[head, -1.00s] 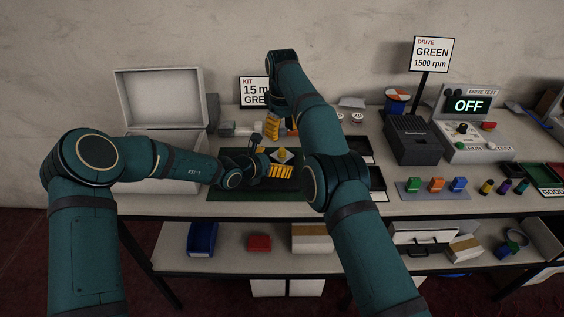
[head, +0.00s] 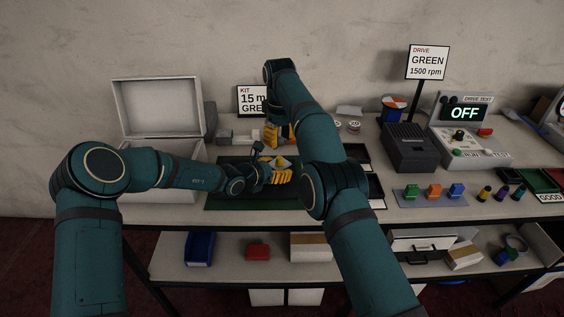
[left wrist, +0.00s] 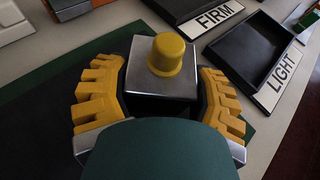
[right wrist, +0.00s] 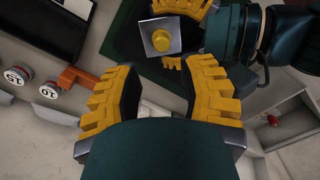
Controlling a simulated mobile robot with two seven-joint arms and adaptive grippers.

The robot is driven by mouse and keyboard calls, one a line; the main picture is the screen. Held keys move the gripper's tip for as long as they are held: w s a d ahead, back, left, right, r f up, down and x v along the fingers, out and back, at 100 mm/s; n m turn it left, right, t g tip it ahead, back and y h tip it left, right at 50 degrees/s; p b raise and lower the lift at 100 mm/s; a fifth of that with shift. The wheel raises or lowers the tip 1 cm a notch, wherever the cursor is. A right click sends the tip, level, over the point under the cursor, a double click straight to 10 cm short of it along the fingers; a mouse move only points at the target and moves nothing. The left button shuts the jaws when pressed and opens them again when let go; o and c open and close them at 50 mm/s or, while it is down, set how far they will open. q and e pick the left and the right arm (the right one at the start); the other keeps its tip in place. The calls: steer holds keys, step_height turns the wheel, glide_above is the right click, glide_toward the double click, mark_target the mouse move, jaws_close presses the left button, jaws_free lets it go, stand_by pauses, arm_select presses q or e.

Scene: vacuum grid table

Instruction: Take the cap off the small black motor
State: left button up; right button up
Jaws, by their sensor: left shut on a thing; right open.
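The small black motor shows in the left wrist view (left wrist: 160,105) as a dark block with a silver square top. Its yellow cap (left wrist: 167,55) sits upright on that top. My left gripper (head: 272,172) is shut on the motor's sides, low over the green mat (head: 225,201). In the right wrist view the cap (right wrist: 161,41) and silver top (right wrist: 175,24) show from above, with left fingers beside them. My right gripper (right wrist: 160,100) is open and empty. In the head view it hangs (head: 276,136) behind and above the motor, which is partly hidden by the left fingers.
Black trays beside the FIRM label (left wrist: 216,18) and LIGHT label (left wrist: 280,75) lie right of the mat. An open white case (head: 157,108) stands at the left. Two round weights (right wrist: 33,84) lie left of the right gripper. My right arm crosses over the table's middle.

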steer(key=r, duration=0.1)
steer(key=m+t+y, duration=0.2)
steer(key=t+y, duration=0.1)
steer(key=t, duration=0.1)
glide_toward(279, 157)
steer(key=x, duration=1)
steer(key=shift+s+f, duration=0.1)
steer(key=shift+s, duration=0.05)
stand_by(0.4)
steer(key=shift+d, duration=0.1)
jaws_close()
arm_select(q)
steer(key=shift+r, duration=0.1)
stand_by(1.1)
